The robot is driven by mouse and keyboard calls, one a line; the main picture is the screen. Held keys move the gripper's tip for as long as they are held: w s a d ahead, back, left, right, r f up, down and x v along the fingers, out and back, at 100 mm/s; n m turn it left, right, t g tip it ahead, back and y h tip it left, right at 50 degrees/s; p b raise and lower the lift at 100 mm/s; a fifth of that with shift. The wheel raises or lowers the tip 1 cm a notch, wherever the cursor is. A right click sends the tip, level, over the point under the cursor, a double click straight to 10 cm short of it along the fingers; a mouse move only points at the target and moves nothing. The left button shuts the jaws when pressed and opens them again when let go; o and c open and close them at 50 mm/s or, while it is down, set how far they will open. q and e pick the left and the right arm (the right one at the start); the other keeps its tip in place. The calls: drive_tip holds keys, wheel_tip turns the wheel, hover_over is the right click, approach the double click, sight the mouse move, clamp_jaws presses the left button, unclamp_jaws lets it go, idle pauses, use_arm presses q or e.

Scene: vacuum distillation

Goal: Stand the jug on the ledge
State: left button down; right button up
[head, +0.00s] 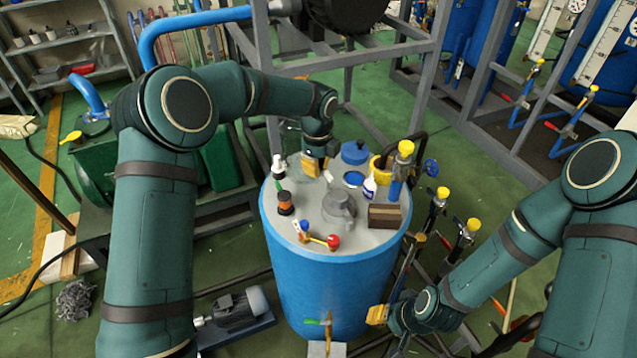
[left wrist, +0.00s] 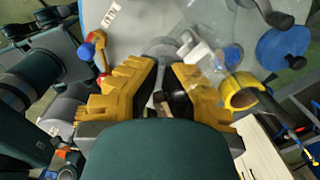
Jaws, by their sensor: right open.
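A grey, partly see-through vessel (head: 340,207), which looks like the jug, stands on the pale top of the blue drum (head: 275,220). My left gripper (head: 311,166) is above the drum top, behind and left of that vessel. In the left wrist view its yellow fingers (left wrist: 165,68) slant toward each other with a narrow gap. A clear, glassy shape (left wrist: 212,72) lies by the right finger; whether the fingers touch it I cannot tell. My right gripper (head: 378,314) is low, right of the drum, open and apparently empty. I cannot make out which surface is the ledge.
The drum top is crowded: an orange-and-black jar (head: 285,203), a red-knobbed valve (head: 333,242), a brown box (head: 385,216), a white bottle (head: 369,188), a blue lid (head: 355,152) and a yellow ring (head: 378,168). Yellow-capped valves (head: 466,233) rise to the right. Grey frames (head: 345,62) stand behind.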

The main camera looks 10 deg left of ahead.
sight(317, 183)
use_arm(q)
drive_tip(key=shift+f+b, duration=0.3)
drive_tip(key=shift+f, duration=2.35)
drive_tip(key=c, duration=1.1)
unclamp_jaws()
drive_tip(key=shift+c, duration=0.2)
